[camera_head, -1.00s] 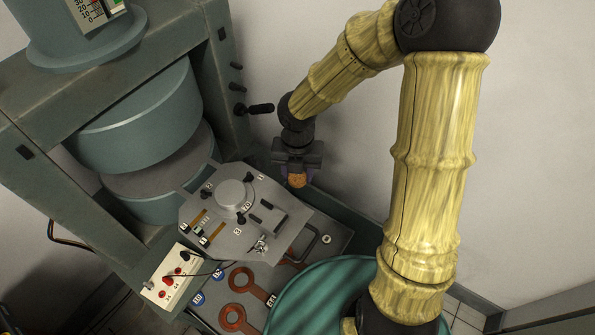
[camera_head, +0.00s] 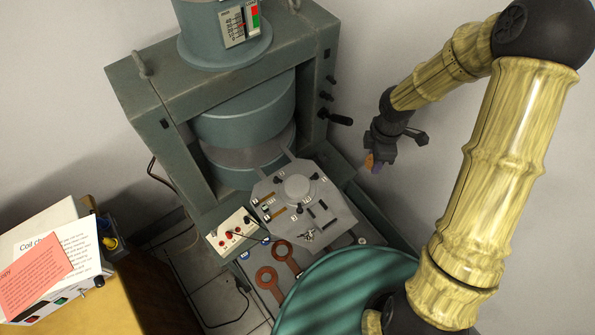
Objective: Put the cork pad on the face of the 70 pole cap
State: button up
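My gripper (camera_head: 375,161) hangs at the right of the magnet, above and to the right of the grey plate. My gripper is well apart from the cap.
The green magnet frame (camera_head: 150,100) rises behind the plate, with a dark handle (camera_head: 340,119) jutting from its right post. A box with red knobs (camera_head: 231,235) and copper-coloured rings (camera_head: 270,284) lie in front. A white box with papers (camera_head: 50,255) stands at lower left.

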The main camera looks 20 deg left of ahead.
jog(key=w+d+r+m+p, duration=0.1)
jog(key=d+r+m+p, duration=0.3)
jog(key=r+m+p, duration=0.3)
jog(key=w+d+r+m+p, duration=0.2)
jog(key=d+r+m+p, duration=0.2)
jog(key=m+p, duration=0.9)
notch_tip(320, 180, up, 3)
jog(key=p, duration=0.4)
jog(key=shift+w+d+m, duration=0.25)
jog(key=shift+d+m, duration=0.05)
jog(key=shift+m, duration=0.1)
jog(key=shift+r, duration=0.1)
